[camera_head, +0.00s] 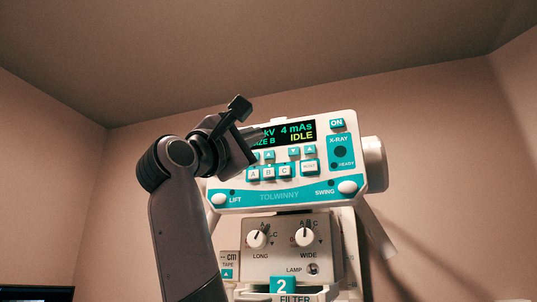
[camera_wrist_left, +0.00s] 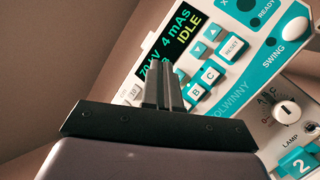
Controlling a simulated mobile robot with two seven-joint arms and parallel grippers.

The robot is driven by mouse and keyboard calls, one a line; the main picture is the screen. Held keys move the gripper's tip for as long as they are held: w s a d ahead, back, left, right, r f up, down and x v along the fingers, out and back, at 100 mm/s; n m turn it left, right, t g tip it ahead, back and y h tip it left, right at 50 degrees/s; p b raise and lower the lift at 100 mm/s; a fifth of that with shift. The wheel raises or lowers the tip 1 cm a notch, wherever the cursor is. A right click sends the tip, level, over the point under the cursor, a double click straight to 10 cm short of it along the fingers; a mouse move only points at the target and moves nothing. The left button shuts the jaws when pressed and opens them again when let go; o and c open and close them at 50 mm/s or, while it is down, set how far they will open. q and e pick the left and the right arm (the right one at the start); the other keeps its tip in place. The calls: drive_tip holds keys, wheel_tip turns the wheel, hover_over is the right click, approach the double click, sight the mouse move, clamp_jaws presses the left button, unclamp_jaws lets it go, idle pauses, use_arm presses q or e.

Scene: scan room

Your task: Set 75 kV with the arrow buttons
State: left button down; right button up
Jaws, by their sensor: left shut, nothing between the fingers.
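The white and teal control panel (camera_head: 265,195) faces me. Its display (camera_head: 303,131) reads 4 mAs and IDLE in the head view; the kV number is hidden there by my gripper. In the left wrist view the display (camera_wrist_left: 178,40) reads 70 kV. One arrow button (camera_head: 269,155) shows just right of my gripper, and a down arrow (camera_head: 294,151) and an up arrow (camera_head: 309,150) sit farther right. My left gripper (camera_head: 252,153) is shut and empty in front of the panel's left part. Its fingers (camera_wrist_left: 163,85) cover some buttons; contact cannot be told. My right gripper is not in view.
Buttons A, B, C (camera_head: 268,172) and RESET (camera_head: 310,167) lie just below the arrows. LONG (camera_head: 257,238) and WIDE (camera_head: 303,237) knobs are below the panel.

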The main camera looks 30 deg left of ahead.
sight(269, 155)
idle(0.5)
use_arm(q)
drive_tip(key=s+h, duration=0.1)
drive_tip(key=s+m+h, duration=0.1)
drive_tip(key=s+m+t+h, duration=0.1)
drive_tip(key=shift+s+d+f+p, duration=0.2)
drive_tip(key=shift+s+d+p, duration=0.1)
drive_tip(key=shift+s+d, duration=0.05)
drive_tip(key=shift+w, duration=0.1)
drive_tip(key=shift+w+a+p, duration=0.35)
drive_tip(key=shift+w+p, duration=0.05)
drive_tip(key=shift+w, duration=1)
drive_tip(key=shift+w+a+p, duration=0.35)
drive_tip(key=shift+w+p, duration=0.1)
drive_tip(key=shift+w, duration=0.95)
drive_tip(key=shift+w+a+p, duration=0.35)
drive_tip(key=shift+w+p, duration=0.05)
drive_tip(key=shift+w, duration=1)
drive_tip(key=shift+w, duration=0.1)
drive_tip(key=shift+w+a, duration=0.1)
drive_tip(key=shift+w, duration=0.2)
